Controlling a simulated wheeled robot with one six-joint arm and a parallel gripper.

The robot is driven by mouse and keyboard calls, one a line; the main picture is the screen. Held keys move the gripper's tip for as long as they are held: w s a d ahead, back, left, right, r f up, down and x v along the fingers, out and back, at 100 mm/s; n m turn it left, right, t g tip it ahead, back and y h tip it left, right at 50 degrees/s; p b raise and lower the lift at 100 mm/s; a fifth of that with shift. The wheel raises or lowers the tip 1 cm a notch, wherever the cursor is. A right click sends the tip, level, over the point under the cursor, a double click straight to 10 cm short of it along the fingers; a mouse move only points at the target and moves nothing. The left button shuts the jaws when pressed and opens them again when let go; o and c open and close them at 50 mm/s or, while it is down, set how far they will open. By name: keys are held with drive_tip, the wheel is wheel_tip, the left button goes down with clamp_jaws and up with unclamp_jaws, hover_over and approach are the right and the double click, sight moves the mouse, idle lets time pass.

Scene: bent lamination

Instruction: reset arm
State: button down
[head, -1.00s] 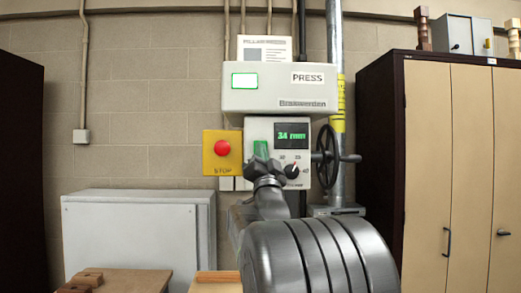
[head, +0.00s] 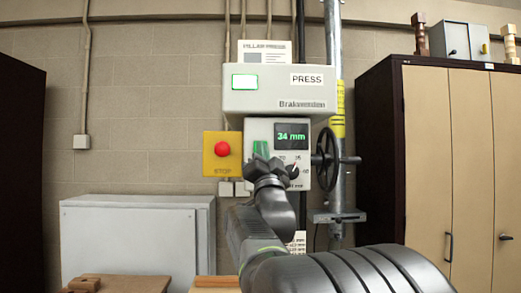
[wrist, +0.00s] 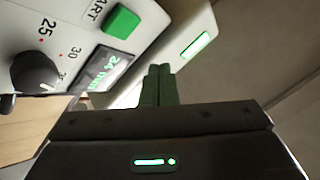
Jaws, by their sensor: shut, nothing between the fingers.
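My arm is raised in front of the press control panel (head: 310,150). In the wrist view my gripper (wrist: 160,85) shows two green fingers closed together, with nothing between them. In the head view the gripper's green end (head: 261,148) overlaps the left side of the panel, and my wrist covers part of it. In the wrist view a green START button (wrist: 121,21) and a dark dial (wrist: 35,74) lie to the left of the fingers, apart from them in the picture. The display (head: 291,136) reads 34 mm.
A red STOP button (head: 222,148) on a yellow plate is left of the panel. A handwheel (head: 326,158) and metal pillar (head: 335,60) stand right. A tall cabinet (head: 430,150) is further right, a grey box (head: 135,240) lower left.

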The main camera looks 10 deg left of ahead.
drive_tip(key=shift+w, duration=0.1)
drive_tip(key=p, duration=0.1)
drive_tip(key=w+p, duration=0.1)
drive_tip(key=p, duration=0.1)
drive_tip(key=shift+w+a+r+p, duration=0.25)
drive_tip(key=shift+p, duration=0.15)
drive_tip(key=p, duration=0.2)
drive_tip(key=shift+w+p, duration=0.15)
drive_tip(key=shift+p, duration=0.15)
drive_tip(key=s+b, duration=0.1)
drive_tip(key=s, duration=0.1)
drive_tip(key=s+d+b, duration=0.1)
drive_tip(key=s+b, duration=0.1)
drive_tip(key=s, duration=0.1)
drive_tip(key=shift+s+d+f+b, duration=0.25)
drive_tip(key=shift+s+d+b, duration=0.05)
drive_tip(key=shift+s+b, duration=0.1)
drive_tip(key=shift+w, duration=0.15)
